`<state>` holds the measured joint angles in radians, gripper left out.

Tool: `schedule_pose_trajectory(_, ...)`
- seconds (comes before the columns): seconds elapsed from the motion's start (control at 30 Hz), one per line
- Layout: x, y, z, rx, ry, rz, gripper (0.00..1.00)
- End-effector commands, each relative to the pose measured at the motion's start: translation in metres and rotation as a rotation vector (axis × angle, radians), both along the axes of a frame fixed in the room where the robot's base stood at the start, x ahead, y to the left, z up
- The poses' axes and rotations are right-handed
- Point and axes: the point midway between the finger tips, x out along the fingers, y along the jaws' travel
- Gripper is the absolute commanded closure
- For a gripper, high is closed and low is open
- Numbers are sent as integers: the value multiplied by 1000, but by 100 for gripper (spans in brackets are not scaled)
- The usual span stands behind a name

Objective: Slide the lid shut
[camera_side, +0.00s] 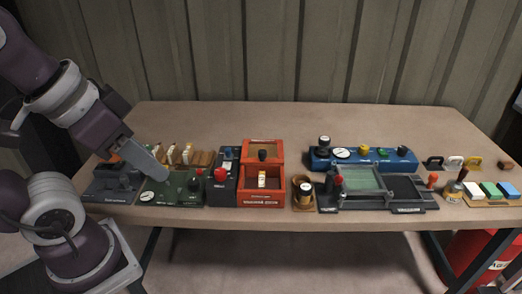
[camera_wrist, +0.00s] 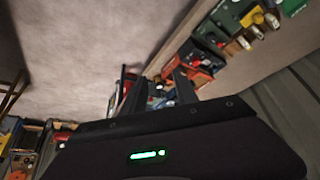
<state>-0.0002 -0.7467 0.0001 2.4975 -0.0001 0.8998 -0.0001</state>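A red-orange box (camera_side: 243,186) stands near the middle of the table in the side view. Its lid (camera_side: 262,144), with a black knob, appears slid toward the back. The front part is open and shows a small white and yellow item (camera_side: 262,179) inside. My gripper (camera_side: 163,180) is left of the box, above the green panel, and touches nothing that I can make out. In the wrist view my gripper's two dark fingers (camera_wrist: 155,92) stand apart with nothing clear held between them.
A dark block with a red knob (camera_side: 220,174) stands left of the box. A wooden cup (camera_side: 302,188) and a dark tray with a green window (camera_side: 362,179) are on its right. A blue panel (camera_side: 360,160) lies behind. The table's back strip is clear.

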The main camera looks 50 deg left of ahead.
Motion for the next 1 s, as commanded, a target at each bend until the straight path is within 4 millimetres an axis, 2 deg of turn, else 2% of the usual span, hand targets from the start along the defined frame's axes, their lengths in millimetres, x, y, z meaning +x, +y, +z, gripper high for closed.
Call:
schedule_pose_trajectory(0.03, 7, 1, 4, -3, 4, 6, 77)
schedule_pose_trajectory(0.07, 15, 2, 8, -6, 9, 14, 83)
schedule_pose_trajectory(0.13, 49, 6, 21, -18, 27, 42, 97)
schedule_pose_trajectory(0.17, 70, 9, 26, -23, 37, 58, 100)
schedule_pose_trajectory(0.2, 102, 15, 31, -31, 50, 85, 100)
schedule_pose_trajectory(0.27, 153, 27, 31, -38, 68, 125, 100)
schedule_pose_trajectory(0.3, 186, 36, 26, -42, 80, 151, 100)
schedule_pose_trajectory(0.37, 235, 52, 11, -44, 97, 193, 100)
schedule_pose_trajectory(0.4, 264, 63, -3, -44, 108, 217, 100)
schedule_pose_trajectory(0.5, 322, 89, -43, -36, 130, 266, 100)
schedule_pose_trajectory(0.6, 356, 107, -77, -28, 142, 296, 100)
schedule_pose_trajectory(0.67, 367, 113, -91, -25, 147, 305, 100)
schedule_pose_trajectory(0.87, 379, 118, -113, -23, 150, 312, 100)
schedule_pose_trajectory(1.0, 388, 121, -141, -23, 152, 311, 100)
